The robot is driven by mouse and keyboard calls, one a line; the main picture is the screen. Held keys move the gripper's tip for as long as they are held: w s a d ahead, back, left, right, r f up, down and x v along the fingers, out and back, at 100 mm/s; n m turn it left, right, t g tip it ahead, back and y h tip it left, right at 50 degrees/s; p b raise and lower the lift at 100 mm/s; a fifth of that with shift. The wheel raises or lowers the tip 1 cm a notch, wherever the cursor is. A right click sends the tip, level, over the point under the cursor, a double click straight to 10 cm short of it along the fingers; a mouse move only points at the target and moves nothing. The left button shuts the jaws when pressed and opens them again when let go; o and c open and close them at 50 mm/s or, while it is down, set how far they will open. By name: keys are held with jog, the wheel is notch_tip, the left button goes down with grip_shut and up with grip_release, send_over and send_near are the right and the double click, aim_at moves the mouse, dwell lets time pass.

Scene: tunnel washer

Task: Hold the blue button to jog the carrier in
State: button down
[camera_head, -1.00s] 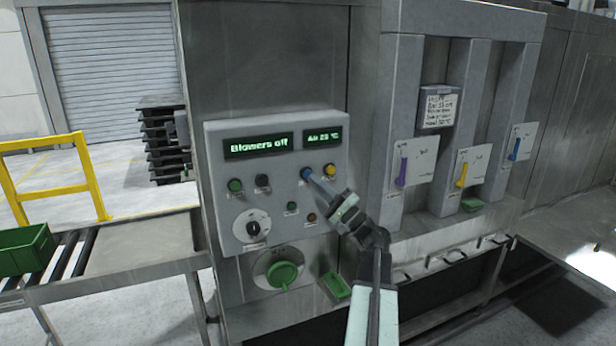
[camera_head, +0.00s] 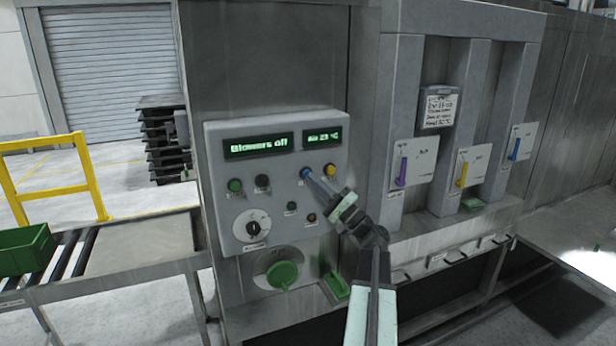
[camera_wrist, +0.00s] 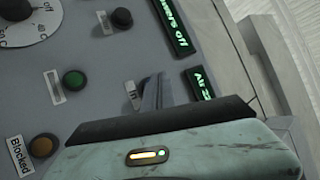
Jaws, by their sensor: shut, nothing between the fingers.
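The blue button (camera_head: 306,172) is on the grey control panel (camera_head: 225,150), below the displays and left of a yellow button (camera_head: 329,170). My gripper (camera_head: 312,179) is shut and empty, its tips at the blue button from the lower right. I cannot tell whether they touch or press it. In the wrist view my shut fingers (camera_wrist: 154,92) reach to the panel beside a label reading "In" (camera_wrist: 132,94); the blue button is hidden there. The carrier cannot be made out in these views.
The left display (camera_head: 258,145) reads "Blowers off". Close to my fingers are a small green button (camera_head: 291,206) and an amber one (camera_wrist: 42,146) labelled "Blocked". A dial (camera_head: 252,228) and green knob (camera_head: 283,274) sit lower. A roller conveyor with a green crate (camera_head: 25,250) is left.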

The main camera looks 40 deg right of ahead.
jog(key=shift+w+d, duration=0.2)
jog(key=shift+w, duration=0.25)
dwell(0.6)
dwell(5.1)
jog(key=shift+s+a, duration=0.35)
jog(key=shift+s, duration=0.5)
jog(key=shift+s+a, duration=0.3)
jog(key=shift+s, duration=0.5)
jog(key=shift+s+a, duration=0.35)
jog(key=shift+s, duration=0.4)
jog(key=shift+s+a, duration=0.3)
jog(key=shift+s, duration=0.5)
